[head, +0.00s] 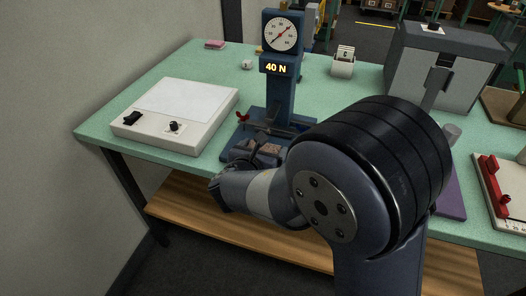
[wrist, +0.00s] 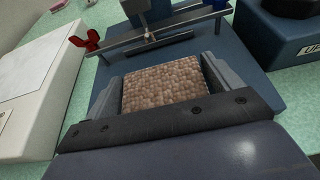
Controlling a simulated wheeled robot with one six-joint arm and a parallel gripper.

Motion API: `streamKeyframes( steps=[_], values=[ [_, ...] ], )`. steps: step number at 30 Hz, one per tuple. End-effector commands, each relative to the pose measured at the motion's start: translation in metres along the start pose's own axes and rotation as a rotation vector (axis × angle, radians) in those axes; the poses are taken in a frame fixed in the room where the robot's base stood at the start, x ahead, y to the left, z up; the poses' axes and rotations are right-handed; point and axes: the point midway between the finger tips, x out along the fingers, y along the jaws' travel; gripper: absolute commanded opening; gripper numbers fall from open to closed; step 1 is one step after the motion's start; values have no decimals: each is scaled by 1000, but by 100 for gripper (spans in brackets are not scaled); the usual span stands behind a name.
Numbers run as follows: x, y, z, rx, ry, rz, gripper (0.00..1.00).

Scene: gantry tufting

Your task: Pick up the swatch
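The swatch is a brown, nubbly square, seen in the wrist view (wrist: 162,84) over the blue base of the force gauge stand. In the head view a small brown patch of it (head: 262,146) shows on that base, partly hidden by my gripper. My gripper (wrist: 163,80) has its two grey fingers apart, one at the left and one at the right edge of the swatch. Both fingers look very close to its edges; I cannot tell whether they press on it. The swatch's near edge is hidden behind the dark gripper bar.
The blue gauge stand (head: 279,85) rises behind the swatch, its display reading 40 N. A crossbar clamp with a red wing knob (wrist: 84,41) lies just beyond the swatch. A white light-box (head: 178,115) is left, a grey machine (head: 440,70) right.

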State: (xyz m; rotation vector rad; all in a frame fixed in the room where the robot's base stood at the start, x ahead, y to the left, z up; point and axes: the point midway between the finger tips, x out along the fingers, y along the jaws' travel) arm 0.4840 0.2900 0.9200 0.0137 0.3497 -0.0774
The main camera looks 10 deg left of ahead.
Motion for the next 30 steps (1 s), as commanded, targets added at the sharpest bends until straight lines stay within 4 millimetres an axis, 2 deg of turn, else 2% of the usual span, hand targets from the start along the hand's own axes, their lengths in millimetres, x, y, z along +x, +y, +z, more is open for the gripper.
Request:
streamKeyframes(
  steps=[1,9,20,26,30],
  values=[
    [0,0,0,0,0,0,82],
    [0,0,0,0,0,0,60],
    [-2,0,6,2,-1,0,60],
    [-11,0,30,5,-2,1,60],
    [-23,0,63,7,-4,2,60]
  ],
)
